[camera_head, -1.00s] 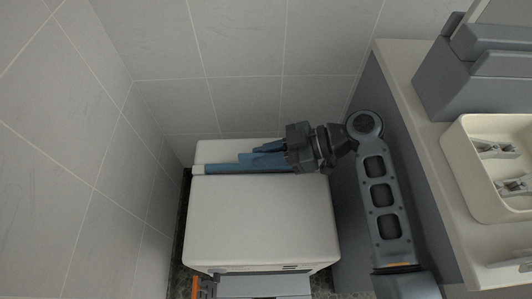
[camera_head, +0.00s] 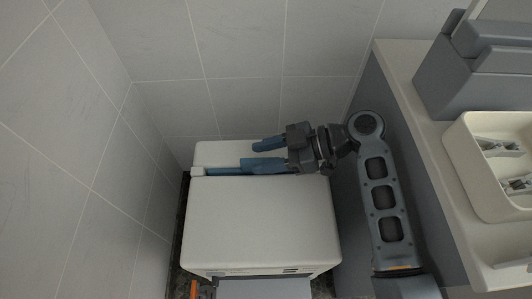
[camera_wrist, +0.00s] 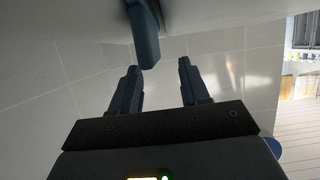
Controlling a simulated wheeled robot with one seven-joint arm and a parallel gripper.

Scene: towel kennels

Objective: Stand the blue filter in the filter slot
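The blue filter shows in the head view as a thin blue strip (camera_head: 223,171) along the filter slot at the back of the white appliance's top. My near finger hides part of it. In the wrist view the filter (camera_wrist: 145,38) is seen end-on, standing up out of the dark slot (camera_wrist: 128,8) in the white top. My gripper (camera_head: 250,156) is open, with its blue fingers spread apart over the back of the appliance. In the wrist view the open gripper (camera_wrist: 158,66) has nothing clasped between its fingers. The filter lies just past the fingertips, apart from both as far as I can tell.
The white appliance (camera_head: 262,220) stands between a tiled wall on the left and a grey cabinet side on the right. Tiles (camera_head: 240,105) rise close behind it. A cream tray (camera_head: 465,170) with metal clips and grey boxes (camera_head: 450,85) are on the right counter.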

